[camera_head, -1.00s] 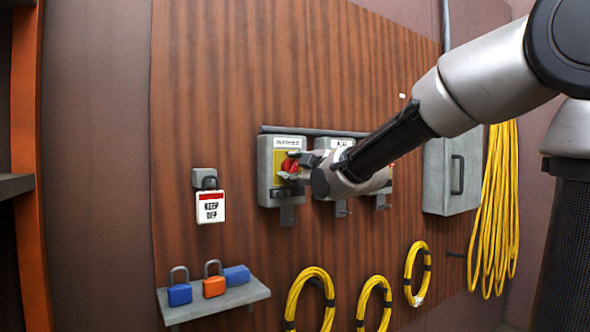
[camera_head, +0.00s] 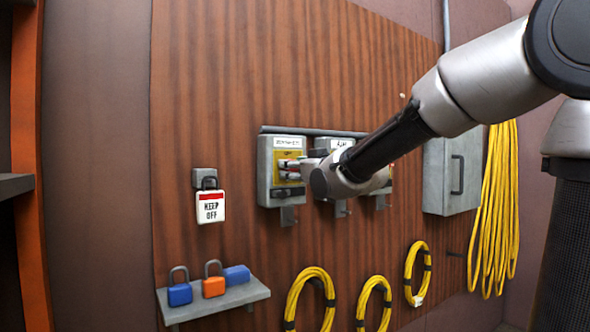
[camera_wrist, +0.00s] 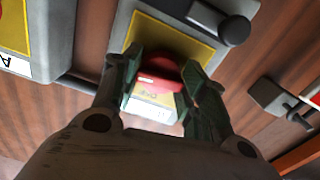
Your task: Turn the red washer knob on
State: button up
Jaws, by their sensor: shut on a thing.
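The red knob (camera_wrist: 160,72) sits on the yellow plate (camera_wrist: 200,48) of a grey switch box, which shows in the head view (camera_head: 264,185) as the leftmost of a row. The box's label (camera_head: 289,143) is too blurred to read surely. My gripper (camera_wrist: 162,78) is shut on the knob, one finger on each side of it in the wrist view. In the head view my gripper (camera_head: 288,170) reaches the box from the right, and its fingers hide most of the knob.
Two similar boxes stand to the right, partly behind my arm. A keep-off tag (camera_head: 210,207) hangs by a padlock at left. Padlocks (camera_head: 213,287) sit on a shelf (camera_head: 240,297) below. Yellow cables (camera_head: 492,220) and a grey cabinet (camera_head: 435,175) are at right.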

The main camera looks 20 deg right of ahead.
jog(key=shift+f+m, duration=0.1)
jog(key=shift+m, duration=0.5)
jog(key=o, duration=1)
jog(key=shift+c, duration=0.2)
jog(key=shift+s, duration=0.15)
jog(key=v, duration=1.1)
jog(key=shift+s, duration=0.35)
